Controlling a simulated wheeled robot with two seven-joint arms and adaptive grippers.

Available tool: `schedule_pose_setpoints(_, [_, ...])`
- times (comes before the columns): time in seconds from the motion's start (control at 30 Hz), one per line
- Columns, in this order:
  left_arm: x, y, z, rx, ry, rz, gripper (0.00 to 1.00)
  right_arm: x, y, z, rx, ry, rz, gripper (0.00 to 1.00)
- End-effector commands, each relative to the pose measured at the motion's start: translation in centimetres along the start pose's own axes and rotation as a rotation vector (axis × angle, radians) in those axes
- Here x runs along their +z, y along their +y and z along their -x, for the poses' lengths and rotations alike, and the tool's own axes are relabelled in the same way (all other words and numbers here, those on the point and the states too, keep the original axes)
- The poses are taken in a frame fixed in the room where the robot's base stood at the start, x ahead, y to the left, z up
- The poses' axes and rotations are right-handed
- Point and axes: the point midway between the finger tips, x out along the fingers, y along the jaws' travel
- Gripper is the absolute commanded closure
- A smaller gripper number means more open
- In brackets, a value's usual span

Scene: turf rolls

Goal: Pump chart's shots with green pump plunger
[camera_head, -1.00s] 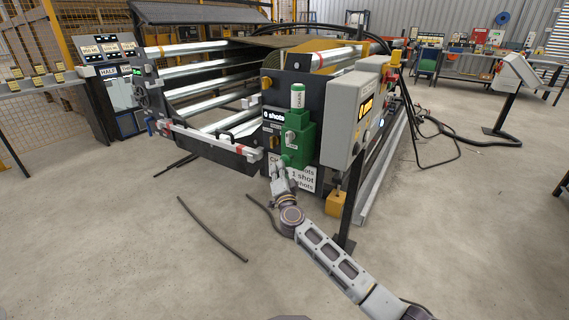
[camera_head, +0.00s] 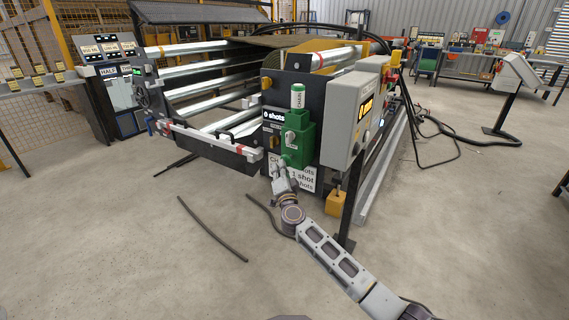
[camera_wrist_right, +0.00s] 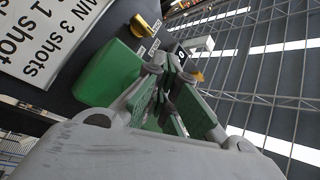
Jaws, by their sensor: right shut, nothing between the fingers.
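The green pump (camera_head: 298,140) is mounted on the front panel of the roll machine, with a white-green CHAIN cylinder (camera_head: 297,97) on top. Its green plunger (camera_head: 285,160) sticks out low at the front. My right gripper (camera_head: 280,170) is shut and empty, its tips right at the plunger; whether they touch it I cannot tell. In the right wrist view the gripper (camera_wrist_right: 172,85) is beside the green pump body (camera_wrist_right: 108,75). The white chart (camera_head: 305,180) is partly hidden behind my gripper; "1 shot" is legible. A small counter (camera_head: 273,115) appears to read "0 shots". My left gripper is out of view.
A grey control box (camera_head: 352,115) on a post stands close to the right of the pump. A yellow block (camera_head: 336,203) sits low beside it. Dark hoses (camera_head: 212,230) lie on the floor. The concrete floor at front left is mostly clear.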

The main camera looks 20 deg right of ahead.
Motion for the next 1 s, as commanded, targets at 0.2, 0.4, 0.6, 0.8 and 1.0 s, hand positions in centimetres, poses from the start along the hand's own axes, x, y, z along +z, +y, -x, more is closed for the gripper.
schedule_pose_setpoints(0.2, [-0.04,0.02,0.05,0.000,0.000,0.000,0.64,-0.19,0.10,-0.17,0.001,0.002,0.000,1.00])
schedule_pose_setpoints(0.4, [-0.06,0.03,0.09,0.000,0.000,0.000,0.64,-0.28,0.18,-0.27,0.001,0.002,0.000,1.00])
schedule_pose_setpoints(0.6, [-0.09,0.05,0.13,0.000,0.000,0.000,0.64,-0.36,0.25,-0.38,0.001,0.002,0.000,1.00])
schedule_pose_setpoints(0.8, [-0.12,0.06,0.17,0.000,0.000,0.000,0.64,-0.46,0.32,-0.48,0.001,0.002,0.000,1.00])
schedule_pose_setpoints(1.0, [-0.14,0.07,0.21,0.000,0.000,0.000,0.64,-0.56,0.39,-0.59,0.000,0.003,0.000,1.00])
